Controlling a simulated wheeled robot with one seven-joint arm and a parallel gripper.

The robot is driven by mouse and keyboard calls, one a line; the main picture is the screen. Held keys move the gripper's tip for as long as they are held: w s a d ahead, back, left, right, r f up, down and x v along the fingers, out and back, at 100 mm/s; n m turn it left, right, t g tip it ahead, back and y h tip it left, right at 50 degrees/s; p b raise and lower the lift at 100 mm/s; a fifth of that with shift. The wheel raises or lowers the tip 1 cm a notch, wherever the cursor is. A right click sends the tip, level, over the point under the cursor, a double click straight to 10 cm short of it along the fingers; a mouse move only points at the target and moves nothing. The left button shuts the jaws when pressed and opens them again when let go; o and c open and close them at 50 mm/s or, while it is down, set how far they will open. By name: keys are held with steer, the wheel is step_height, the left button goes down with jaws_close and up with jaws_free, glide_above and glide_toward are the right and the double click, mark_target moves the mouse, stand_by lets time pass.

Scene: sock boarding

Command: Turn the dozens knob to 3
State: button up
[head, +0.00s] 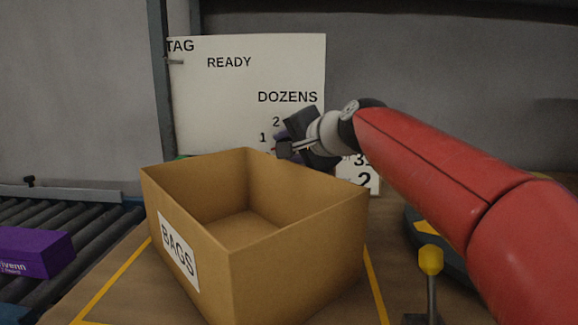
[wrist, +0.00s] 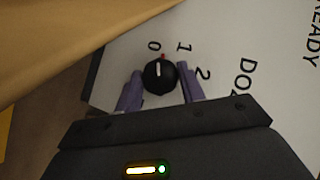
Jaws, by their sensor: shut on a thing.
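The dozens knob (wrist: 160,77) is round and black with a white line on its face. A small red mark shows at its rim, between the numerals 0 and 1 and nearer the 0. My gripper (wrist: 160,86) has its two purple fingers on either side of the knob, shut on it. In the head view my gripper (head: 280,148) is at the white panel (head: 225,95), below the word DOZENS. There it covers the knob and most of the dial; only 1 and 2 show. The 3 shows in neither view.
An open cardboard box (head: 300,240) labelled BAGS stands in front of the panel, close below my gripper. A purple package (head: 35,253) lies on the roller conveyor (head: 95,235) at left. A yellow-topped lever (head: 431,262) stands at front right.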

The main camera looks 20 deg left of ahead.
steer(key=shift+f+m+y+b, duration=0.1)
steer(key=shift+m+y+b, duration=0.4)
steer(key=shift+b, duration=0.4)
steer(key=o, duration=1)
steer(key=b+v, duration=0.1)
steer(key=v, duration=0.6)
steer(key=shift+s+d, duration=0.3)
